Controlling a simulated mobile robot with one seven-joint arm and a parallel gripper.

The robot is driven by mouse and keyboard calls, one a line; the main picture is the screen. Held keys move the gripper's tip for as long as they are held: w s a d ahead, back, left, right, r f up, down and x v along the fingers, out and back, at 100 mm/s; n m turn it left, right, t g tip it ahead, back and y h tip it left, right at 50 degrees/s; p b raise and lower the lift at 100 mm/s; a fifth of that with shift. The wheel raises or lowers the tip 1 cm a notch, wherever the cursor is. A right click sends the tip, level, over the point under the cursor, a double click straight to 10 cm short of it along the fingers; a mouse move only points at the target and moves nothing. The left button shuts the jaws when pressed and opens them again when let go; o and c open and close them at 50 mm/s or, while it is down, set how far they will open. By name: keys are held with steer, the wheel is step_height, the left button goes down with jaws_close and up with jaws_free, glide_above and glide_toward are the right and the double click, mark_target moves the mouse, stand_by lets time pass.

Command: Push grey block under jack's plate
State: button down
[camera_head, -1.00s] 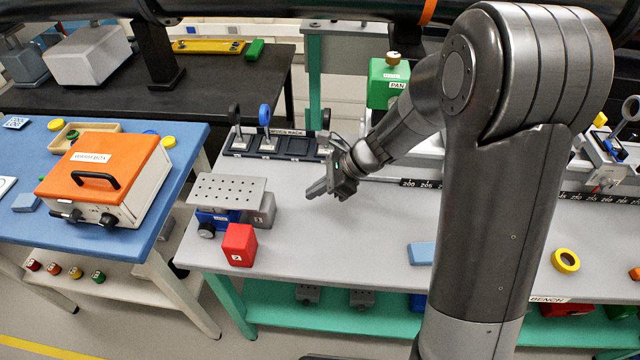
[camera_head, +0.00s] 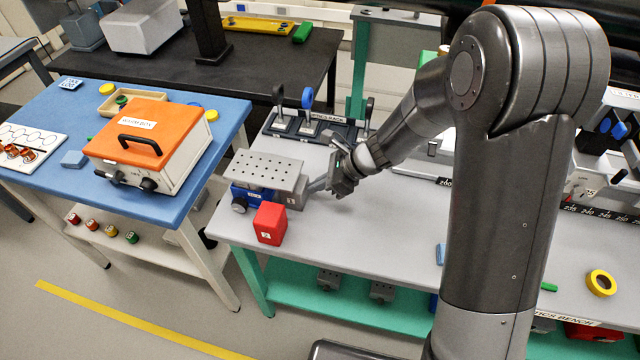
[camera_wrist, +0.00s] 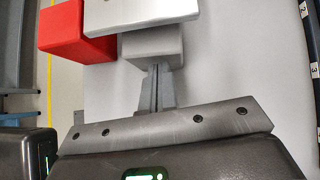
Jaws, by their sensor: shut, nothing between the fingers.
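My gripper (camera_head: 312,187) is shut and empty, low over the bench. Its fingertips (camera_wrist: 155,68) are at the block's near face, touching or nearly so.
A red block (camera_head: 269,223) stands in front of the jack; it is left of the grey block in the wrist view (camera_wrist: 75,35). The optics rack (camera_head: 310,130) with upright holders stands behind. The bench to the right of my gripper is clear.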

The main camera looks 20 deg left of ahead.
steer(key=a, duration=0.2)
steer(key=shift+s+a, duration=0.2)
steer(key=shift+a, duration=0.2)
steer(key=shift+d, duration=0.15)
steer(key=shift+w+d, duration=0.1)
steer(key=shift+d, duration=0.2)
steer(key=d, duration=0.3)
steer(key=shift+w, duration=0.2)
steer(key=v, duration=1)
steer(key=shift+r, duration=0.1)
